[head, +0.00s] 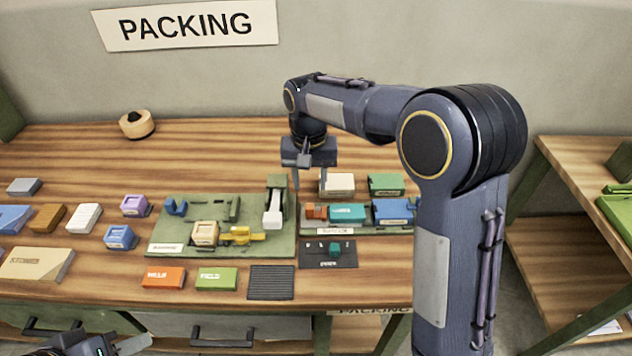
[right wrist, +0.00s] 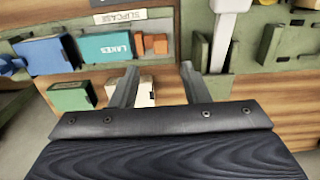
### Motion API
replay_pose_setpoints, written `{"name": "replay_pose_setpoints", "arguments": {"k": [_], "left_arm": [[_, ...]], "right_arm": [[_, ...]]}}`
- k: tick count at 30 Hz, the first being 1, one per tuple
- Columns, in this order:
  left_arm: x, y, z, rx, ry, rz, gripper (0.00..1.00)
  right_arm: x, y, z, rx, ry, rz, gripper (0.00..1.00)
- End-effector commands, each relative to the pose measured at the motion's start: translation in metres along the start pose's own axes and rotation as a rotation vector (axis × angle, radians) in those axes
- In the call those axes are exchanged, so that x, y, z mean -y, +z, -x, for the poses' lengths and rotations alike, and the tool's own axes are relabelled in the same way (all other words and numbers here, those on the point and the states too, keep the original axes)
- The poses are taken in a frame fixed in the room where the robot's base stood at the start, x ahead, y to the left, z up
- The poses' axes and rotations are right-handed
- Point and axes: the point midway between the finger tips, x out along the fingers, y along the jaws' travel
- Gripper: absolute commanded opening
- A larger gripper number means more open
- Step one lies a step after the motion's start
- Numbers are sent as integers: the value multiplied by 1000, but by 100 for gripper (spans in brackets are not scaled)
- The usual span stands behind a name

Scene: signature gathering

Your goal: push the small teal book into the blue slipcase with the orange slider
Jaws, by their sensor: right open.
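The teal book (head: 347,212), lettered LAKES in the right wrist view (right wrist: 107,46), lies on the green slipcase fixture (head: 370,231). The blue slipcase (head: 392,211) is just right of it in the head view; it also shows in the right wrist view (right wrist: 46,54). The orange slider (head: 316,211) is at the book's other end, close to it (right wrist: 155,44). I cannot tell whether they touch. My right gripper (head: 309,184) is open and empty, above and behind the slider, fingers down (right wrist: 158,78). My left gripper (head: 125,345) is partly cut off at the bottom left.
A cream block (head: 338,184) and a green block (head: 386,184) stand behind the fixture. A green board with a white-handled press (head: 272,210) is close on its left. A dark panel (head: 328,254) lies in front. Several small blocks lie at left.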

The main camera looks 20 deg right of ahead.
Motion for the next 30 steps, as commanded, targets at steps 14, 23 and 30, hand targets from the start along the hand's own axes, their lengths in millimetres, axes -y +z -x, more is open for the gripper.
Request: {"name": "replay_pose_setpoints", "arguments": {"k": [14, 23, 30], "left_arm": [[-2, -2, 4, 0, 0, 0, 36], [-2, -2, 4, 0, 0, 0, 36], [-2, -2, 4, 0, 0, 0, 36]], "right_arm": [[0, 0, -66, 2, 3, 1, 42], [0, 0, -77, 0, 1, 1, 42], [0, 0, -76, 0, 1, 1, 25]]}}
